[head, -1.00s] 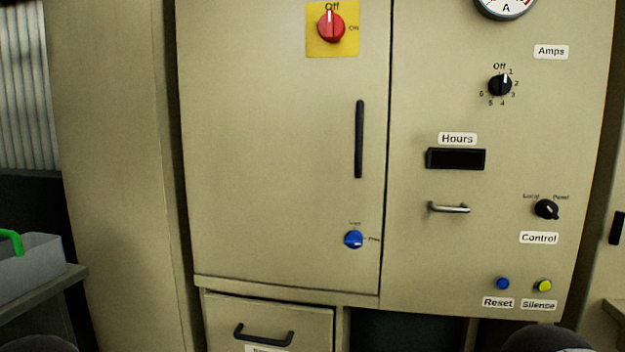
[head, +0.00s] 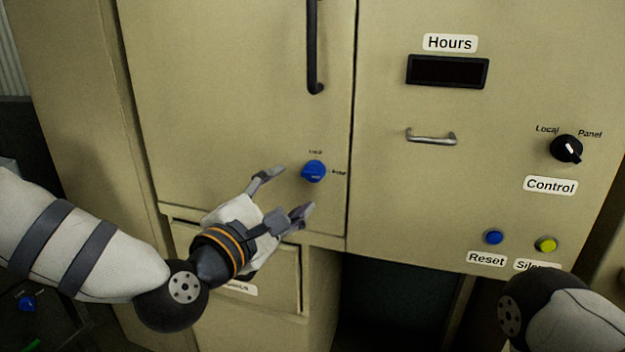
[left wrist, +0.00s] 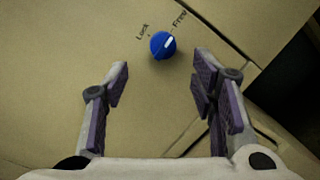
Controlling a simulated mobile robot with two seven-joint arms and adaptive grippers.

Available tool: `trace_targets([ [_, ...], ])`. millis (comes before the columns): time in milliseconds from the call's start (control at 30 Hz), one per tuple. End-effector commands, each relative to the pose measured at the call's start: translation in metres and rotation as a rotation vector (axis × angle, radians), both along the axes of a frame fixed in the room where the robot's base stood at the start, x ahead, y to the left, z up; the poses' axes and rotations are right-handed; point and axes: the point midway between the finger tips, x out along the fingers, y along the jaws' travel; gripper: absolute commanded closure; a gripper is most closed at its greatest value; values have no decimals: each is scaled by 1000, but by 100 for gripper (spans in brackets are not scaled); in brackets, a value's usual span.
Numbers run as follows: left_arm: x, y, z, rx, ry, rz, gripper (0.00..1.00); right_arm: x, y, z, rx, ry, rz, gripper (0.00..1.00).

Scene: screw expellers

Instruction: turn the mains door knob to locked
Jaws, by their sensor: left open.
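The blue door knob (head: 314,171) sits low on the left cabinet door (head: 230,100), with a Lock label above it and a Free label to its right. In the left wrist view, the white mark on the knob (left wrist: 162,45) points toward Free. My left gripper (head: 291,191) is open and empty, just left of and below the knob in the head view. In the left wrist view the knob shows beyond and between its spread fingers, apart from both. My right gripper is out of view; only part of my right arm shows at lower right.
A black vertical door handle (head: 315,48) is above the knob. The right panel has a small metal handle (head: 431,137), a black Control knob (head: 567,149), a blue Reset button (head: 493,237) and a yellow Silence button (head: 546,245). A drawer (head: 282,275) and dark opening lie below.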

Motion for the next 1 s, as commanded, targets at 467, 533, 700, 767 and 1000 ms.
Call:
trace_targets([
  [467, 73, -36, -2, 3, 4, -2, 48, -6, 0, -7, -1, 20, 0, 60],
  [533, 74, -36, -2, 3, 4, -2, 48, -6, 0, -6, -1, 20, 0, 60],
  [700, 74, -36, -2, 3, 4, -2, 53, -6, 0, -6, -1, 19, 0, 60],
  [767, 73, -36, -2, 3, 4, -1, 66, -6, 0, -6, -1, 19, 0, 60],
  [1000, 73, -36, -2, 4, 4, -1, 100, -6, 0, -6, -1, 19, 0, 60],
])
